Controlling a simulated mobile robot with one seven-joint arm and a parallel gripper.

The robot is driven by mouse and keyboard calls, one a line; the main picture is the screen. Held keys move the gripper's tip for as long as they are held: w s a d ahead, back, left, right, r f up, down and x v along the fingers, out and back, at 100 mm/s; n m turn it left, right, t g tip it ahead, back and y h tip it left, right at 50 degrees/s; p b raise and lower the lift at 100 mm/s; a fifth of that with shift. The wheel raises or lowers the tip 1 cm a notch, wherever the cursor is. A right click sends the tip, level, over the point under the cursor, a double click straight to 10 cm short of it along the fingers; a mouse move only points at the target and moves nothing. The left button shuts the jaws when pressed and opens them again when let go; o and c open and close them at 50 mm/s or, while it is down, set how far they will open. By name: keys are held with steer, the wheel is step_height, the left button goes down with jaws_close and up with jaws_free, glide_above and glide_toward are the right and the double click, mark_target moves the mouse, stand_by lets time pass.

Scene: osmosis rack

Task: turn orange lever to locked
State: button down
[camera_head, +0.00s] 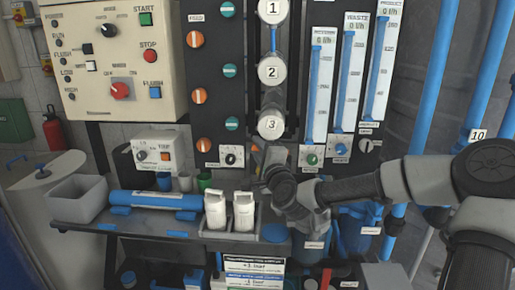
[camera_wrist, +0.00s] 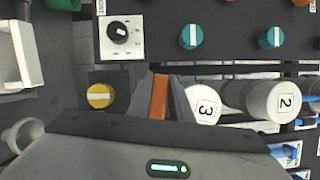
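The orange lever (camera_wrist: 158,97) shows in the wrist view as a narrow orange bar between my gripper's two grey fingers. My gripper (camera_wrist: 160,85) has one finger on each side of it, and the bar fills the gap with no clear space visible. The lever's far end and pivot are hard to make out. In the head view my gripper (camera_head: 260,156) is at the panel just below the white cylinder marked 3 (camera_head: 271,124), and it mostly hides the lever.
A yellow knob (camera_wrist: 100,95) sits close beside my gripper. A black dial (camera_head: 231,155) and teal knobs (camera_head: 231,124) are to the left. Flow meters (camera_head: 318,85) stand to the right. A shelf with white bottles (camera_head: 215,210) lies below.

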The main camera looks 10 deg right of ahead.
steer(key=shift+n+p, duration=0.35)
steer(key=shift+n, duration=0.05)
steer(key=shift+f+n+g+p, duration=0.1)
steer(key=shift+n+g+p, duration=0.3)
steer(key=shift+n+p, duration=0.15)
steer(key=shift+f+n+g+p, duration=0.5)
steer(key=shift+n+p, duration=0.1)
steer(key=shift+n, duration=0.55)
steer(key=n, duration=0.1)
steer(key=f+n+g+h, duration=0.1)
steer(key=n, duration=0.1)
steer(key=shift+d, duration=0.15)
steer(key=shift+s+d+f+n+g+h+p, duration=0.1)
steer(key=shift+d+f+n+g+h+p, duration=0.25)
steer(key=shift+d+n+h+p, duration=0.7)
steer(key=shift+s+d+f+n+g+h+p, duration=0.15)
steer(key=shift+f+n+g+h+p, duration=0.45)
steer(key=shift+n, duration=1.1)
steer(key=shift+s+d+f+n+g+h+p, duration=0.15)
steer(key=shift+d+n+h+p, duration=0.35)
steer(key=shift+n+h+p, duration=0.6)
steer(key=shift+n+b, duration=0.25)
steer(key=shift+b, duration=0.15)
steer(key=c, duration=1.9)
jaws_free()
